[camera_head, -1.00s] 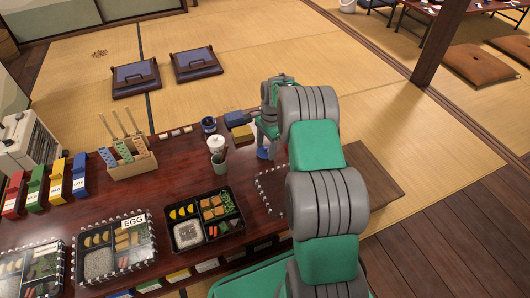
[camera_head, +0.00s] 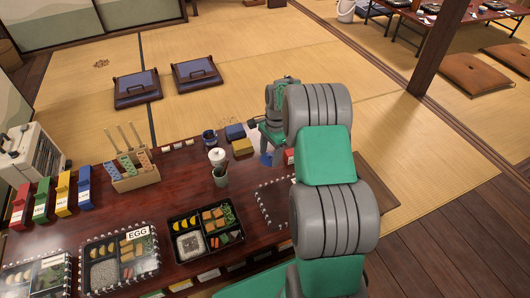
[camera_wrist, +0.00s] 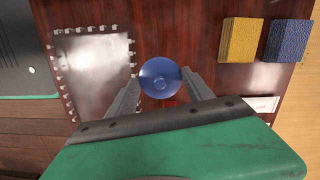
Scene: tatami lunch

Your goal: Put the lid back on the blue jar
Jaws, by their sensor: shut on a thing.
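My gripper (camera_wrist: 162,80) has its two fingers on either side of a round blue lid (camera_wrist: 160,70) with a small knob in the middle. It is shut on the lid, low over the dark table; I cannot tell whether the lid is clear of the wood. In the head view a bit of blue (camera_head: 266,160) shows under my gripper, and my arm hides the rest. A small dark blue jar (camera_head: 209,138) stands at the table's far side, left of my gripper and apart from it. Its top looks open. The jar is not in the wrist view.
A yellow block (camera_wrist: 240,40) and a blue block (camera_wrist: 287,40) lie right of the lid in the wrist view. A clear beaded-edge cover (camera_wrist: 92,70) lies left of it. A white lidded pot (camera_head: 217,156) and a cup of utensils (camera_head: 220,178) stand near the blue jar.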

